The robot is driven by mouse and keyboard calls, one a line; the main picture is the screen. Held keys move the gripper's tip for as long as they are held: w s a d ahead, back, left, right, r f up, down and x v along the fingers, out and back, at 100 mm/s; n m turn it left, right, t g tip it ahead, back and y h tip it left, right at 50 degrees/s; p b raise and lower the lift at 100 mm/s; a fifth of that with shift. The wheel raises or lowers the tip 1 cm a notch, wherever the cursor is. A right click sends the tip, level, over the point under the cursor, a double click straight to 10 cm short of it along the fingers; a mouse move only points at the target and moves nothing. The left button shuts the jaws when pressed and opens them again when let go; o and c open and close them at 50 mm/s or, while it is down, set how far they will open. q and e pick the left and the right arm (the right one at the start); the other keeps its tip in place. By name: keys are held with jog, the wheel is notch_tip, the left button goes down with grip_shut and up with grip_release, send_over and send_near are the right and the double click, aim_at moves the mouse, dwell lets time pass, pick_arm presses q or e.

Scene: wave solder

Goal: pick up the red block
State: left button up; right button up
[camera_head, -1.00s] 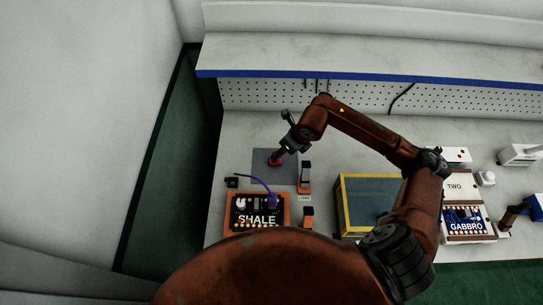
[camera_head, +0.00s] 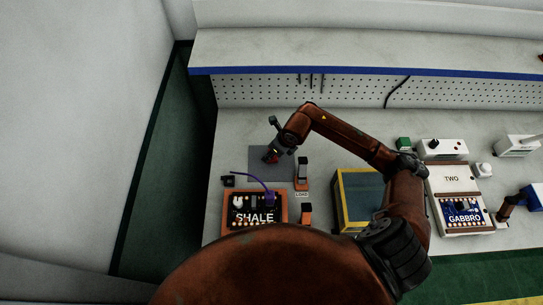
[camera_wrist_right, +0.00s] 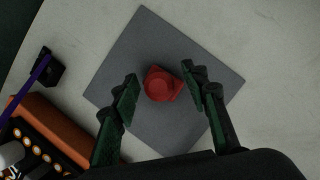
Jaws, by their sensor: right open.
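The red block (camera_wrist_right: 162,84) sits on a grey square mat (camera_wrist_right: 150,40) in the right wrist view. My right gripper (camera_wrist_right: 160,90) is open, with one green-and-black finger on each side of the block and a gap to both. In the head view the red block (camera_head: 270,156) shows small and partly hidden under my right gripper (camera_head: 272,152), over the grey mat (camera_head: 260,168). I cannot tell whether the fingers are down at the block's height. My left gripper is not in view.
An orange-framed board marked SHALE (camera_head: 255,212) with a purple cable (camera_head: 248,178) lies just in front of the mat. An orange clamp (camera_head: 301,172) stands right of it. A yellow-edged bin (camera_head: 340,200) is farther right. A pegboard wall (camera_head: 260,92) runs behind.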

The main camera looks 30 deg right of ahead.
jog(key=shift+c, duration=0.5)
grip_shut()
